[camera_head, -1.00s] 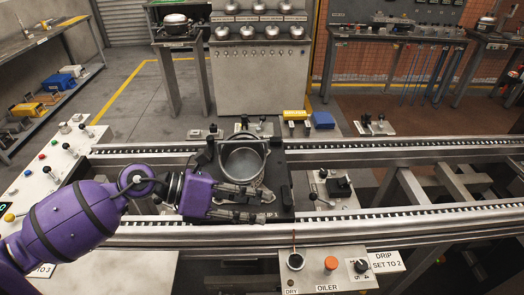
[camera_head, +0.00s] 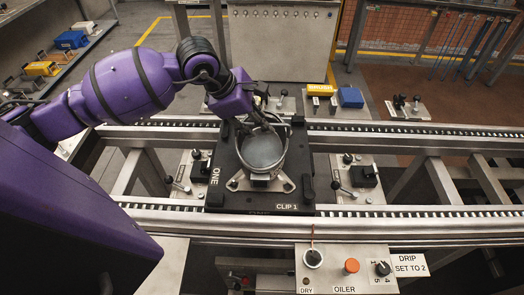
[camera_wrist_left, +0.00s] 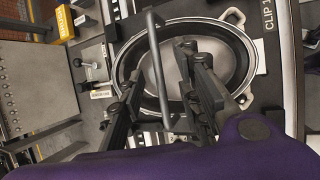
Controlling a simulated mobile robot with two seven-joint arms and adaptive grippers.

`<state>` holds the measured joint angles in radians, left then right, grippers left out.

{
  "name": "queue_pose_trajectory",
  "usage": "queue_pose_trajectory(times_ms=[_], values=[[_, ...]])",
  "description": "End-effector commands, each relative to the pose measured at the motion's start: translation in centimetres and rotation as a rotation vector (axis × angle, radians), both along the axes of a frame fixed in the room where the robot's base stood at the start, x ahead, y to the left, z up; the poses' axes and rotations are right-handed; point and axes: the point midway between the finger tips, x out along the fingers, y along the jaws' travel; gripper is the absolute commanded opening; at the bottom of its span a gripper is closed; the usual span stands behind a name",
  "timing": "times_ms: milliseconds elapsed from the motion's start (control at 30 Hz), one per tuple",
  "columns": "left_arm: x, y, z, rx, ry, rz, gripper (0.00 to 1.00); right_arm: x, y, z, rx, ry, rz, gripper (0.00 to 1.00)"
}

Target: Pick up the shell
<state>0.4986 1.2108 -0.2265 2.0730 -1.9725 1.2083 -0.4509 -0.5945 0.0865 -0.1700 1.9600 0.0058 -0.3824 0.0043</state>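The shell (camera_head: 262,152) is a round, open, grey metal pot with a raised bail handle. It stands upright on the black pallet (camera_head: 228,196) marked "ONE" and "CLIP 1". My left gripper (camera_head: 256,124) reaches down over the shell's far left rim, covering part of the handle. In the left wrist view the shell (camera_wrist_left: 232,42) lies beneath my left gripper (camera_wrist_left: 163,66). Its dark fingers are apart, with the handle bar (camera_wrist_left: 157,62) showing between them. I cannot tell whether they touch it. My right gripper is not in view.
The pallet sits on the conveyor rails (camera_head: 420,212). A control panel with an orange button (camera_head: 351,265) is in front. Small lever fixtures (camera_head: 352,180) stand beside the pallet. Yellow (camera_head: 321,90) and blue (camera_head: 350,97) blocks stand behind the far rail.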

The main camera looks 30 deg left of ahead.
Motion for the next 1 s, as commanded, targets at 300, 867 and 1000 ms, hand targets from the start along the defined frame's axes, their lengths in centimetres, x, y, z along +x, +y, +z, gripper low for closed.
queue_pose_trajectory(times_ms=[300, 867, 1000], values=[[1.4, -0.8, -2.4, -0.001, -0.004, 0.0, 0.31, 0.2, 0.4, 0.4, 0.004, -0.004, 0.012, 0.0], [1.3, -0.7, -2.4, -0.002, -0.003, 0.001, 0.0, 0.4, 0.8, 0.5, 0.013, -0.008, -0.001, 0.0], [1.3, -0.8, -2.4, -0.004, -0.003, 0.001, 0.0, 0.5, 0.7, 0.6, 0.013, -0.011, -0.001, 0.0]])
